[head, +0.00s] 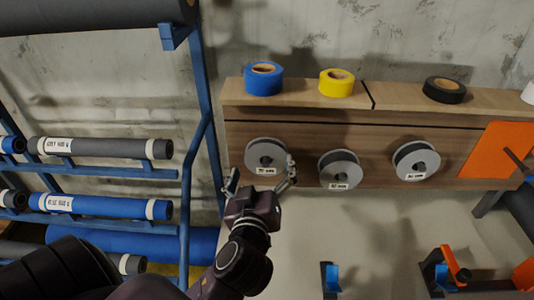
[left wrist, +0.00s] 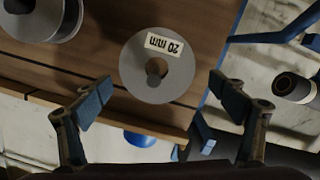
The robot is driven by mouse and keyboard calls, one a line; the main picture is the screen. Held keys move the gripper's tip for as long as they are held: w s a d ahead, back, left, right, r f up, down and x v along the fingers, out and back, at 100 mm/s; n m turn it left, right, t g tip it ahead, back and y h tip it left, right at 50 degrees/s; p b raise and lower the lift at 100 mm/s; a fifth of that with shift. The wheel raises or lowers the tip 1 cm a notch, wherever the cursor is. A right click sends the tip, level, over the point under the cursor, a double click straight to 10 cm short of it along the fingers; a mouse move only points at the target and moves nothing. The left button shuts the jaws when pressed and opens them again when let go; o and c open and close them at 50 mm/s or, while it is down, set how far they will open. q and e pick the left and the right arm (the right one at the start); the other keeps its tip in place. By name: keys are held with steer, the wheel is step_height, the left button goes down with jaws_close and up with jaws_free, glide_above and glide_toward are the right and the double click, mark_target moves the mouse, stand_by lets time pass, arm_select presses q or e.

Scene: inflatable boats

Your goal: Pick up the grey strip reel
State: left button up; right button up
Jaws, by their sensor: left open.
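Three reels with grey flanges hang on the wooden panel: a left reel (head: 262,152), a middle reel (head: 338,168) and a right reel (head: 416,158). I cannot tell the strip colour on each. The left reel also shows in the left wrist view (left wrist: 140,82), with an upside-down "20 mm" label and a peg in its hub. My left gripper (head: 262,174) is open and empty in front of the left reel's lower part. Its fingers (left wrist: 161,100) stand apart to either side in the left wrist view. The right gripper is not in view.
Blue tape (head: 263,80), yellow tape (head: 337,84) and black tape (head: 444,90) sit on the shelf (head: 395,96) above the reels. A blue rack (head: 186,190) with rolled sheets (head: 105,148) stands close on the left. An orange sheet (head: 490,150) is at right.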

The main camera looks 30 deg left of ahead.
mark_target(265, 153)
arm_select(q)
steer(key=w+p, duration=0.1)
steer(key=w+a+r+p, duration=0.1)
steer(key=shift+w+a+p, duration=0.1)
steer(key=shift+w+p, duration=0.2)
steer(key=shift+p, duration=0.05)
steer(key=shift+w+a+f+p, duration=0.2)
steer(key=shift+w+a+f, duration=0.15)
steer(key=shift+w, duration=0.25)
steer(key=shift+w+a+f+p, duration=0.15)
steer(key=shift+w+a+f, duration=0.15)
steer(key=shift+w, duration=0.25)
steer(key=shift+s+d, duration=0.1)
steer(key=shift+c, duration=0.3)
steer(key=c, duration=1.3)
steer(key=shift+r, duration=0.1)
steer(key=shift+c, duration=0.4)
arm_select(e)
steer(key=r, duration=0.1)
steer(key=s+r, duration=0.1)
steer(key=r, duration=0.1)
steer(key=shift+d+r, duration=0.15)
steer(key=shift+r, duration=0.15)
arm_select(q)
steer(key=shift+r, duration=0.1)
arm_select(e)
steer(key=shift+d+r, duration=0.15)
